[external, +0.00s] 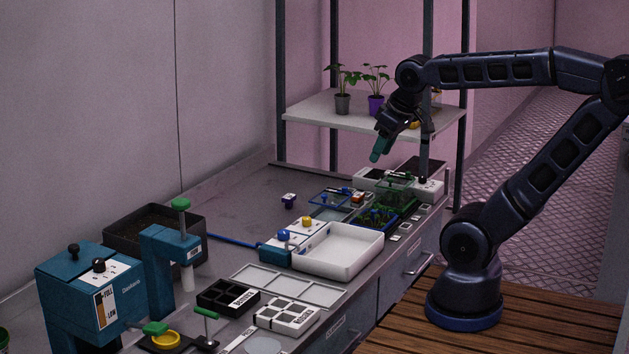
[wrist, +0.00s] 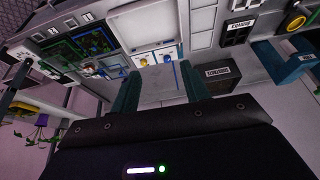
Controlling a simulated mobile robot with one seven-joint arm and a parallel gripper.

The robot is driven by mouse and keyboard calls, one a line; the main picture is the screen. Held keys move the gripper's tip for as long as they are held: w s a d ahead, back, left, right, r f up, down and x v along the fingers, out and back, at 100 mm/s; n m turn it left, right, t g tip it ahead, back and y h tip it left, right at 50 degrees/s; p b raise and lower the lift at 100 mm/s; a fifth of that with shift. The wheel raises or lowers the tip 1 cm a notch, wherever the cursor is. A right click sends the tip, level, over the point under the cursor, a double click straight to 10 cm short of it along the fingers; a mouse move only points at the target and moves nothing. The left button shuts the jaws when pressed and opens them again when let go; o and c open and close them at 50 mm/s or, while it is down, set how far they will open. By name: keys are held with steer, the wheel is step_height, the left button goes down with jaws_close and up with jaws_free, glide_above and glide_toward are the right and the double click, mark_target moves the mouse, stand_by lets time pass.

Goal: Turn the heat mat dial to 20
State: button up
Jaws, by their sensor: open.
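My gripper (external: 379,150) hangs in the air above the back half of the bench, with teal fingers pointing down. In the wrist view its two fingers (wrist: 163,90) stand apart with nothing between them. A white box (external: 430,186) with a dark upright part sits at the bench's back right, beside a green clear-sided tray (external: 398,190). It may carry the heat mat dial, but no dial marks or numbers can be read. The gripper is above and to the left of this box, not touching it.
A white panel with a yellow knob (external: 307,221) and a blue knob (external: 284,235) stands mid-bench, behind an empty white tray (external: 345,268). A shelf (external: 350,113) with potted plants is behind the arm. A blue dispenser (external: 90,295) stands front left.

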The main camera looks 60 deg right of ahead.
steer(key=w+d+m+g, duration=0.1)
steer(key=w+d+m, duration=0.4)
steer(key=w+d, duration=0.45)
steer(key=m+g, duration=0.3)
steer(key=m, duration=1.2)
glide_above(423, 176)
step_height(423, 176, down, 16)
step_height(423, 176, down, 10)
steer(key=shift+a+f, duration=0.1)
steer(key=shift+f, duration=0.05)
steer(key=c, duration=1)
